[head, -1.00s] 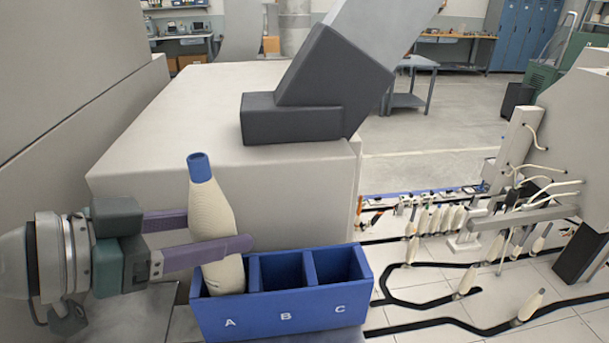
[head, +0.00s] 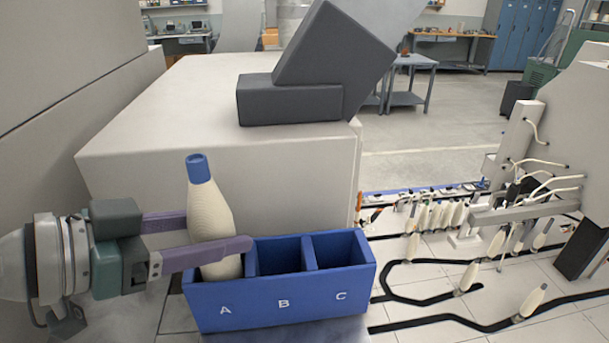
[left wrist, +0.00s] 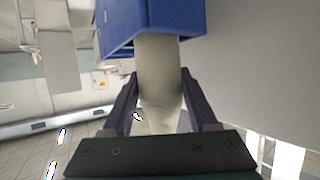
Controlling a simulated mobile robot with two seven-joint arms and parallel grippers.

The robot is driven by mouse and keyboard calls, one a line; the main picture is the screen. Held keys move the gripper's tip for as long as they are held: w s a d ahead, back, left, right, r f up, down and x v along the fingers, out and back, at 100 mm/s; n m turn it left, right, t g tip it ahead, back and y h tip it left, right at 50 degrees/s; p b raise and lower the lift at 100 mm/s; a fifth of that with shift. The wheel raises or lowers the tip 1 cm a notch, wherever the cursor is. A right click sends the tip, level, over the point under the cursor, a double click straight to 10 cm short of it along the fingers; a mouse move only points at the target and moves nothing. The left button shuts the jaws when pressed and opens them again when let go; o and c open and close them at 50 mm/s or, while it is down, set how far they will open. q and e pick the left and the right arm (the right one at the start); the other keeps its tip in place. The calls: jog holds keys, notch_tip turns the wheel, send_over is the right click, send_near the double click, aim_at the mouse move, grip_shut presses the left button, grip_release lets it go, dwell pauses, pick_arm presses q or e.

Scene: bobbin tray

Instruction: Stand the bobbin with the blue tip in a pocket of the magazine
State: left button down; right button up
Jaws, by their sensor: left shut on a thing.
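The bobbin (head: 212,222) is cream with a blue tip (head: 199,168) at its top. It stands nearly upright, leaning slightly. My left gripper (head: 215,236) is shut around its body from the left. The magazine (head: 285,304) is a blue box with three pockets lettered A, B and C. The bobbin's lower end is at pocket A and hidden behind the front wall; I cannot see whether it touches the floor. Pockets B and C look empty. In the left wrist view the bobbin (left wrist: 160,85) runs between both fingers into the blue magazine (left wrist: 118,28). My right gripper is not in view.
A large pale cabinet (head: 150,120) stands close behind the magazine, with a dark grey angled block (head: 290,102) on top. At the right, several bobbins (head: 440,216) stand along black tracks (head: 425,300) on the pale floor, beside a machine (head: 555,150).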

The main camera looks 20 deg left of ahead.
pick_arm(q)
jog(key=shift+f, duration=0.3)
dwell(0.4)
jog(key=shift+c, duration=0.5)
grip_release()
jog(key=b+v, duration=0.1)
jog(key=v, duration=0.9)
jog(key=shift+b, duration=0.35)
